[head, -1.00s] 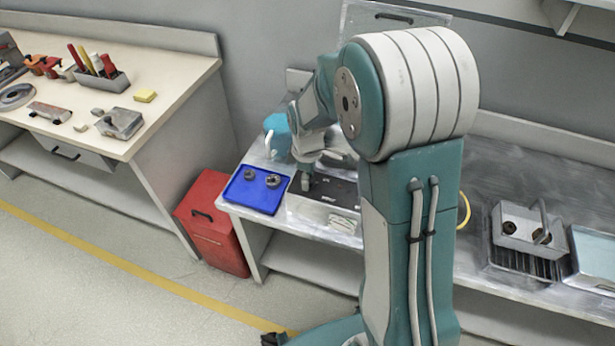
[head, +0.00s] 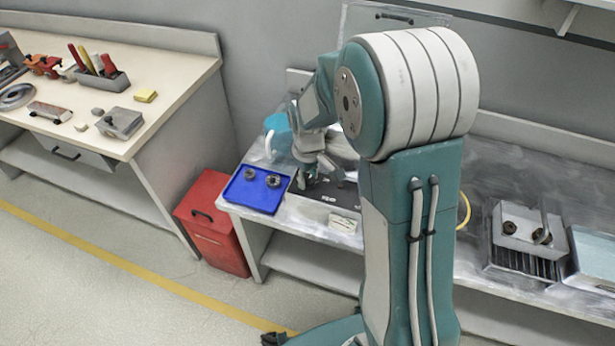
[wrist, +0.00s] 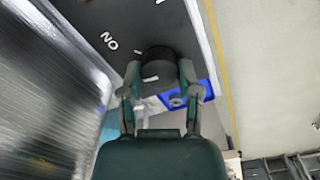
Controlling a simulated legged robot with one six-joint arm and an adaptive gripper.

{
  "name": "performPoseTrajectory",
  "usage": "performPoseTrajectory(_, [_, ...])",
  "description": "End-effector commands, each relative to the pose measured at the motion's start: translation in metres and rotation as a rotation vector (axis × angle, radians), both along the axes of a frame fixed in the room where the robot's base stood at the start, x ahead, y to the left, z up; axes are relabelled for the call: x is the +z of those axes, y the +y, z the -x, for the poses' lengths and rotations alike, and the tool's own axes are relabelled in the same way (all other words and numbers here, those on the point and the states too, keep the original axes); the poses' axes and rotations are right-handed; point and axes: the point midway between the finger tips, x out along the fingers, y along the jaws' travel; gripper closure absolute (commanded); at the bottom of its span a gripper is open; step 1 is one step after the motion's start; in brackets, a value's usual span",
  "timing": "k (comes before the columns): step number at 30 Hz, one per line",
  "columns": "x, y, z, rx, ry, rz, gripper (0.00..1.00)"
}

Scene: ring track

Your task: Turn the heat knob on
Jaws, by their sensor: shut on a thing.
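The heat knob (wrist: 158,62) is dark and round with a small white mark on its near side. It stands on a dark panel (wrist: 100,15) that carries white "ON" lettering (wrist: 110,42) and short white tick marks. My gripper (wrist: 161,75) has one finger on each side of the knob and is shut on it. In the head view, my gripper (head: 309,181) is down at the dark panel (head: 338,198) on the bench. The knob is too small and covered there to make out.
A blue tray (head: 236,194) with two small grey parts lies left of the panel. A light-blue jug-like thing (head: 274,128) stands behind it. A red cabinet (head: 215,240) is on the floor at left. A metal box (head: 517,232) sits on the right bench.

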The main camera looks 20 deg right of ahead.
Motion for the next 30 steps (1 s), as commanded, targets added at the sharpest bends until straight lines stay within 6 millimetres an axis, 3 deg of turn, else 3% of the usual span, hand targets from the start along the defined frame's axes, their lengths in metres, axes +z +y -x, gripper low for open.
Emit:
performPoseTrajectory(18, [-0.0013, -0.0007, 0.0003, -0.542, 0.002, 0.000, 1.00])
performPoseTrajectory(30, [-0.0015, -0.0008, 0.0007, -0.709, 0.002, 0.001, 1.00])
